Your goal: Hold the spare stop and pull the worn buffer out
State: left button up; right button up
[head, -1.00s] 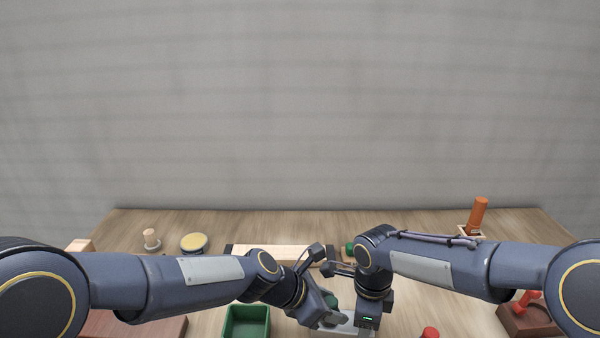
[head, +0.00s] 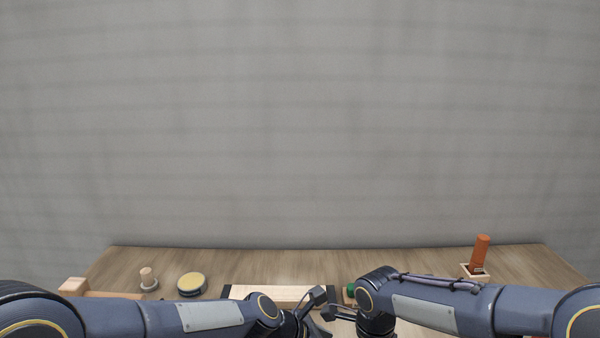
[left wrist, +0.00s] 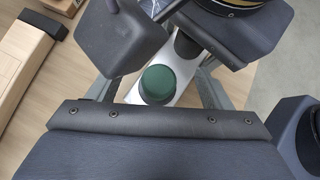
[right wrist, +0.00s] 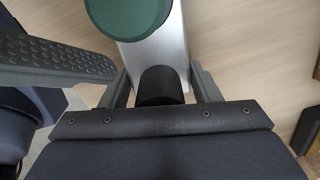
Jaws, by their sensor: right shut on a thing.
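The green round stop (left wrist: 158,84) stands on a pale metal plate (left wrist: 137,94) in the left wrist view. My left gripper (left wrist: 162,92) is around it, with gaps showing between its fingers and the stop. The black cylindrical buffer (right wrist: 160,86) sits between the fingers of my right gripper (right wrist: 160,92), which is shut on it. The buffer is beside the green stop on the same plate and also shows in the left wrist view (left wrist: 188,44). In the head view my arms and the lower edge hide both pieces.
A pale wooden bar (head: 265,293) with dark ends lies behind the grippers. A green knob (head: 351,289) is right of it. An orange cylinder (head: 481,252) stands at the back right. The table's back strip is mostly clear.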

pick_arm(q)
jog(key=o, duration=0.5)
jog(key=shift+c, duration=0.7)
jog(key=v, duration=0.7)
jog(key=shift+w+a+r, duration=0.1)
jog(key=shift+a+r, duration=0.1)
jog(key=shift+r, duration=0.1)
jog(key=c, duration=1)
jog(key=shift+x, duration=3.85)
grip_shut()
jog(key=o, duration=1.2)
grip_release()
jog(key=shift+c, duration=0.2)
